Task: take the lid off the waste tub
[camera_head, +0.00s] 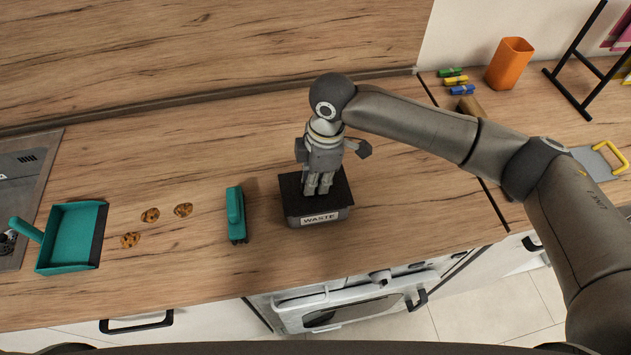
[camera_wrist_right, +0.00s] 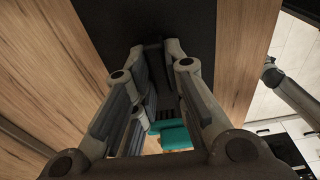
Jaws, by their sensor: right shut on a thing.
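The waste tub (camera_head: 320,219) is a small dark box with a white "WASTE" label on its front, standing on the wooden counter. Its flat black lid (camera_head: 291,195) lies over the top of the tub, with no clear gap showing between them. My right gripper (camera_head: 319,190) points down onto the middle of the lid, shut on it; the fingers hide the part they grip. In the right wrist view the dark lid (camera_wrist_right: 150,15) fills the top middle, at the fingertips (camera_wrist_right: 157,48). My left gripper is not in view.
A teal brush (camera_head: 236,214) lies just left of the tub. Several cookies (camera_head: 150,215) and a teal dustpan (camera_head: 72,238) lie farther left. An orange cup (camera_head: 509,63) and several markers (camera_head: 455,80) are at the back right. The counter's front edge is near the tub.

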